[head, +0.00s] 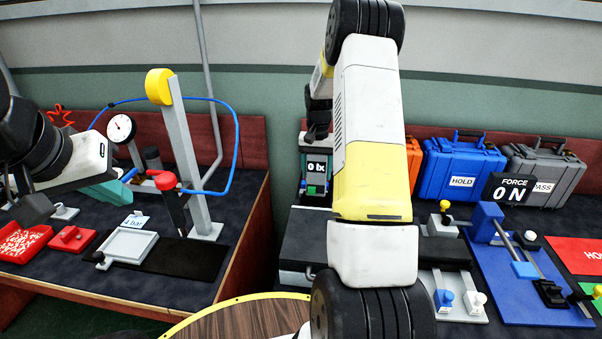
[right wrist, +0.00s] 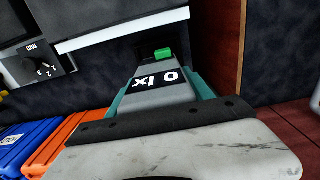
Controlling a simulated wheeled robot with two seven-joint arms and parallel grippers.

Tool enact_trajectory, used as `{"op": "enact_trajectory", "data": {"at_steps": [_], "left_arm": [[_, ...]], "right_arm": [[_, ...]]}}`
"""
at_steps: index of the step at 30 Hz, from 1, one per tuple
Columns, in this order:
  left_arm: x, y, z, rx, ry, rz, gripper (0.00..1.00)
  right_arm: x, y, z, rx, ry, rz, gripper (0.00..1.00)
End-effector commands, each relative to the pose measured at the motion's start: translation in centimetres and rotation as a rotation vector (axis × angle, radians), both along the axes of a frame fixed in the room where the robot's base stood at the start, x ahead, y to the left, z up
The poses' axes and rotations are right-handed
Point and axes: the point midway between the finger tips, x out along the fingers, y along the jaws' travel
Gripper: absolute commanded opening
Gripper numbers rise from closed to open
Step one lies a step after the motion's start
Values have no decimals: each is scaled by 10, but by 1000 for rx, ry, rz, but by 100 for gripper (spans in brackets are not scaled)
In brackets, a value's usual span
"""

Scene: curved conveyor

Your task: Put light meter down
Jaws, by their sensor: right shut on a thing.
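A black-topped grey unit (head: 305,240) is in front of the meter. Orange (head: 413,165), blue (head: 460,170) and grey (head: 545,175) cases stand along the back wall. A blue fixture (head: 525,280) is at right. A gap separates the benches.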

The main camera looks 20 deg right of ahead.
Motion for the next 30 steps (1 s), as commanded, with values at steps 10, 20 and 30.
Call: {"op": "enact_trajectory", "data": {"at_steps": [10,20,30], "left_arm": [[0,0,0,0,0,0,0],[0,0,0,0,0,0,0],[0,0,0,0,0,0,0]], "right_arm": [[0,0,-38,0,1,0,12],[0,1,-42,0,0,0,12],[0,0,-42,0,0,0,82]]}}
